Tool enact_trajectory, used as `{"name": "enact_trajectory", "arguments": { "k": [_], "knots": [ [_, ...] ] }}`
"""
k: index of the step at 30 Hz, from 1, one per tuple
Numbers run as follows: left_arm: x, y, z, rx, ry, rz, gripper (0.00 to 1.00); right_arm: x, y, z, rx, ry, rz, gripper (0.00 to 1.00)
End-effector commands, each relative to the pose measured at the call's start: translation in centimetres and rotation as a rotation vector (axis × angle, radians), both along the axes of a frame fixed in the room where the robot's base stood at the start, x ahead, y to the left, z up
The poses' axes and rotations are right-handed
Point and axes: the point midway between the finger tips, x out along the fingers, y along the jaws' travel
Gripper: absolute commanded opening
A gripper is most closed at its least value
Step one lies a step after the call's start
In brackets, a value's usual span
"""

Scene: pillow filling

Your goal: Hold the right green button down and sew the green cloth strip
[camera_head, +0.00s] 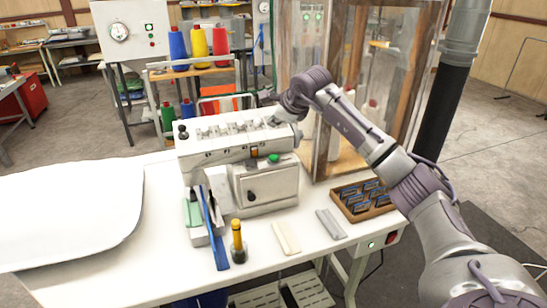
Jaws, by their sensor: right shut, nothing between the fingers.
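A white sewing machine (240,145) stands on the white table. A small green piece (193,214), perhaps the green cloth strip, lies at the machine's left front, next to a long blue strip (213,232). My right gripper (278,119) is shut and empty at the machine's upper right back corner, above and behind the green button. Its fingertips are small and partly hidden. My left gripper is out of view.
A large white pillow (70,210) covers the table's left side. A yellow-black bottle (238,243), cream bar (286,238), grey bar (330,224) and wooden tray (356,213) lie in front and right. A clear wood-framed cabinet (408,70) stands behind my right arm.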

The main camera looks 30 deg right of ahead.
Motion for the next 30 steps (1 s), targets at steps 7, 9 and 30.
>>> {"name": "enact_trajectory", "arguments": {
  "k": [7, 9, 30],
  "knots": [
    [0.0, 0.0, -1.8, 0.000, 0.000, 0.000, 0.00, 0.0, 0.1, -2.4, 0.001, 0.000, 0.001, 0.00],
    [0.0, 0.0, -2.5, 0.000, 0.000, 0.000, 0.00, 0.0, 0.1, -3.4, 0.001, 0.000, 0.001, 0.00],
    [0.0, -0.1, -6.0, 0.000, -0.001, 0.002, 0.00, 0.0, 0.0, -8.6, 0.001, -0.001, 0.001, 0.00]
  ]
}}
